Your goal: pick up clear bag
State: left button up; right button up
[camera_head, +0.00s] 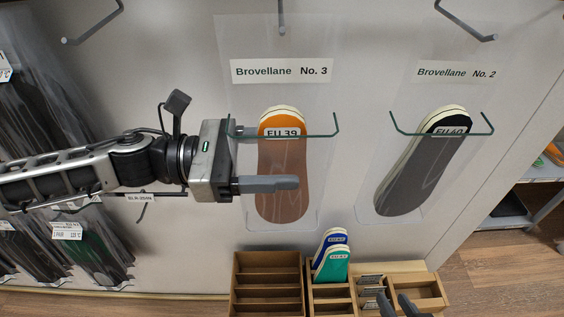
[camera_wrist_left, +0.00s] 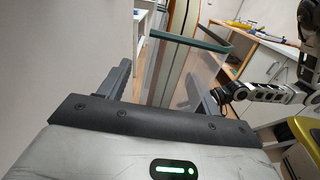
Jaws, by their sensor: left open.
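A clear bag (camera_head: 318,190) hangs flat on the wall under the "Brovellane No. 3" label and holds a pair of orange-topped insoles (camera_head: 282,117) marked EU 39. My left gripper (camera_head: 272,158) is open at the bag's left edge, with one finger in front of it in the head view. In the left wrist view the two fingers (camera_wrist_left: 160,88) stand apart, with the bag's clear pocket and green edge (camera_wrist_left: 195,41) between or just beyond them; contact cannot be told. My right gripper (camera_head: 402,304) shows only its dark fingertips at the bottom edge.
A second clear bag (camera_head: 415,185) with a dark pair marked EU 40 hangs to the right. Wooden boxes (camera_head: 268,285) with blue and green insoles (camera_head: 332,258) stand below. Metal hooks (camera_head: 465,22) stick out above. Packs hang at the left.

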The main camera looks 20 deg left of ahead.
pick_arm(q)
jog(key=c, duration=1)
jog(key=shift+c, duration=0.2)
